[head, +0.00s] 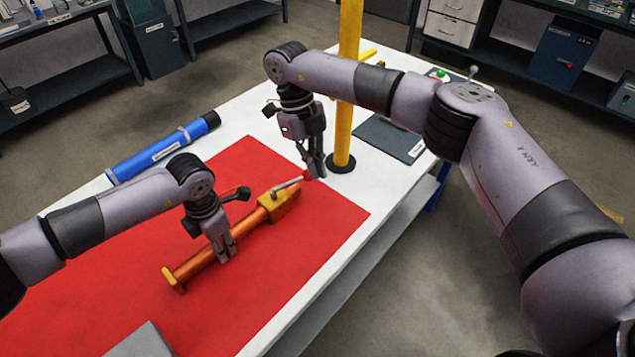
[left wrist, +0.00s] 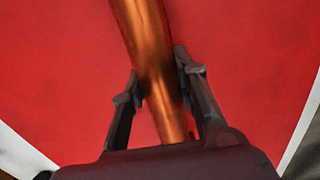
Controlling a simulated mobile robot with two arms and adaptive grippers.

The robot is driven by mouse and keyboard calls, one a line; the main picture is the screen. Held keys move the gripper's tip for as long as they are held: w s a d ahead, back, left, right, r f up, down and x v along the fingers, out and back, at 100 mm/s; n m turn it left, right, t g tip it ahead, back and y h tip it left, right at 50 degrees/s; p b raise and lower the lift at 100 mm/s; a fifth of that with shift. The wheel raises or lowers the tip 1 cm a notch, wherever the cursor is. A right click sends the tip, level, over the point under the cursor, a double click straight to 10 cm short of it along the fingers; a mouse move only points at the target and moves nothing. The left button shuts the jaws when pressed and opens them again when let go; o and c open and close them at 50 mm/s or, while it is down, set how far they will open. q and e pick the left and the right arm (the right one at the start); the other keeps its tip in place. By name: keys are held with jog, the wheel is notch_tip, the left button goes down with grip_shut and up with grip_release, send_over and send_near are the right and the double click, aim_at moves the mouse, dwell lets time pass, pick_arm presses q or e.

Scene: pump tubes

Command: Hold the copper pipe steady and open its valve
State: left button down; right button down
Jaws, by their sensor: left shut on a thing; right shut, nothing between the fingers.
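The copper pipe (head: 200,261) lies diagonally on the red mat (head: 130,235), with a yellow cap at its near end. Its yellow valve (head: 279,206) is at the far end. The valve's pale lever (head: 290,183) points right to a red tip (head: 308,175). My left gripper (head: 224,257) is shut on the pipe near its middle. In the left wrist view the copper pipe (left wrist: 150,45) runs between the fingers of my left gripper (left wrist: 160,88). My right gripper (head: 316,173) is shut and empty, at the lever's red tip; I cannot tell if they touch.
A yellow post (head: 346,110) stands on the white table (head: 240,115) just beyond my right gripper. A blue pipe (head: 165,148) lies along the back left edge. A dark panel (head: 390,138) lies right of the post. A grey block (head: 143,342) is at the front.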

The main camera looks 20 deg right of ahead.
jog(key=shift+v, duration=1.55)
